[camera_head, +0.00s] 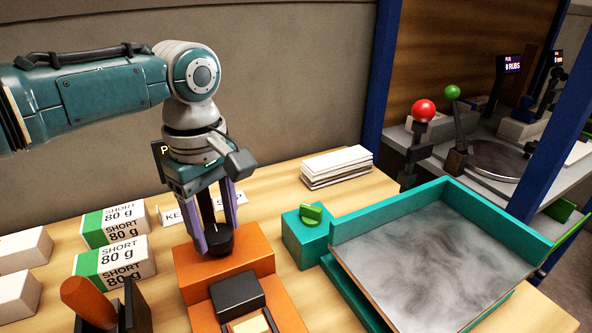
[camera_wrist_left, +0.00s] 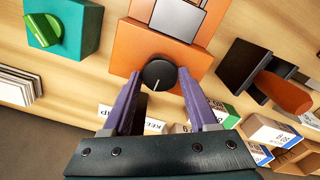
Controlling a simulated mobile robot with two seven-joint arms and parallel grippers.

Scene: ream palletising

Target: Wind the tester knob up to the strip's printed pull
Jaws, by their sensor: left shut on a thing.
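The orange tester (camera_head: 217,276) stands on the wooden table, and it also shows in the left wrist view (camera_wrist_left: 125,48). Its round black knob (camera_wrist_left: 159,75) has a white pointer line. My left gripper (camera_head: 220,236) comes down from above, shut on the knob, one purple finger on each side. A black clamp block (camera_head: 237,291) sits on the tester's nearer part, with a pale strip (camera_head: 250,324) at it, cut off by the frame's lower edge. No print on the strip can be read. A dark sign (camera_head: 160,162) behind my wrist is mostly hidden. My right gripper is out of view.
Green-and-white packs marked SHORT 80 g (camera_head: 113,228) lie left of the tester. An orange-handled black tool (camera_head: 90,302) stands at the front left. To the right are a teal box with green knob (camera_head: 305,236), a teal tray (camera_head: 345,233) and a paper stack (camera_head: 337,166).

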